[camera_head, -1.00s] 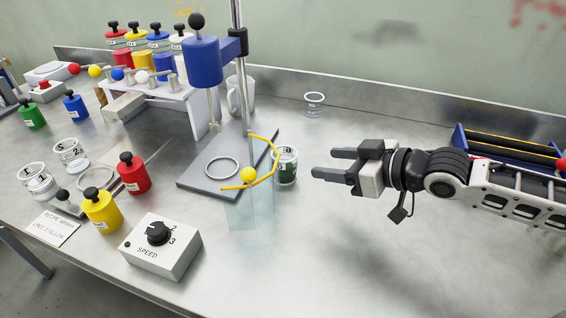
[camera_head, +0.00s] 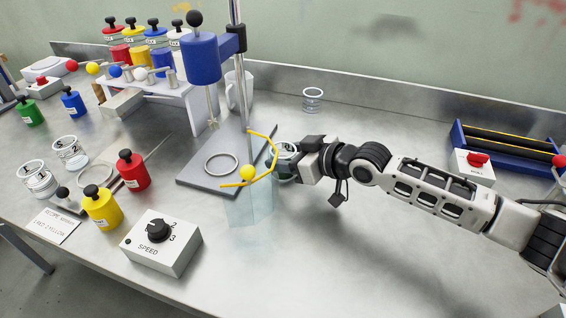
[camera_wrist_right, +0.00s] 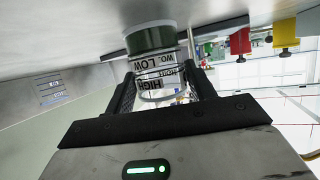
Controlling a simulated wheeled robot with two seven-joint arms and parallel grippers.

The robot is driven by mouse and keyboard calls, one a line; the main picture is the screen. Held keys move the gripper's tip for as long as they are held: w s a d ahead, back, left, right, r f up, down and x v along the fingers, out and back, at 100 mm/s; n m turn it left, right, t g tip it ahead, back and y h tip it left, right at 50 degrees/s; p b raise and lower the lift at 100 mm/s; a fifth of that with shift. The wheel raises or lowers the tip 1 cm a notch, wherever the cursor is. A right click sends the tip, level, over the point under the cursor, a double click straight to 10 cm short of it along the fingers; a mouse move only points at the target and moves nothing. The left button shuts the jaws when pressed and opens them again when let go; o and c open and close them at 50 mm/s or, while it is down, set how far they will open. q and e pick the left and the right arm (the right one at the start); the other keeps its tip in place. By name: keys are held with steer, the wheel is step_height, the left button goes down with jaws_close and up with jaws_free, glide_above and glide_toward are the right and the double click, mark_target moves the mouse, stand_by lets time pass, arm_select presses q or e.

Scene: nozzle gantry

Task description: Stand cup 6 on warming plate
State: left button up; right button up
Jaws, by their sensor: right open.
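A clear cup with dark green contents (camera_head: 284,149) stands on the bench just right of the mixer stand, partly hidden by my right gripper. In the right wrist view the cup (camera_wrist_right: 152,42) appears upside down, with black print on its wall; I cannot read a number 6. My right gripper (camera_head: 285,164) is open, its fingers around or beside the cup. In the right wrist view the gripper (camera_wrist_right: 160,80) has a finger on each side of the cup. I cannot tell which thing is the warming plate. My left gripper is not in view.
The mixer stand (camera_head: 194,178) with a yellow bent guard (camera_head: 262,181) and clear shield is close to my right gripper.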

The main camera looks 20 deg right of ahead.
steer(key=c, duration=0.6)
steer(key=shift+c, duration=0.7)
steer(key=shift+r, duration=0.15)
